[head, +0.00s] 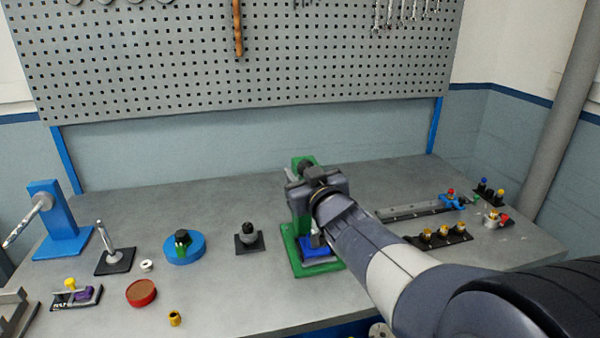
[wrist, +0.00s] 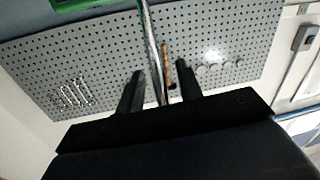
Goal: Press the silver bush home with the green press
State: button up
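The green press (head: 291,244) stands at the middle of the bench, its column largely behind my arm. A blue block (head: 322,252) sits on its base. A small grey, silver-looking part (head: 315,240) shows at the block, partly hidden; I cannot tell whether it is the silver bush or how deep it sits. My gripper (head: 303,177) is at the top of the press. In the wrist view, a thin silver rod (wrist: 154,50), seemingly the press lever, runs between the fingers (wrist: 158,85). The fingers stand apart, with gaps beside the rod. A green part (wrist: 75,5) shows at the upper edge.
Left of the press are a dark stand (head: 248,242), a blue round holder (head: 184,249), a red disc (head: 141,292), a brass bush (head: 175,318) and a blue lever stand (head: 55,220). Right are a rail (head: 415,211) and a dark rack (head: 445,236). A pegboard (head: 240,60) rises behind.

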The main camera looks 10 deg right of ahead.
jog(key=shift+c, duration=0.2)
grip_shut()
jog(key=shift+f, duration=0.1)
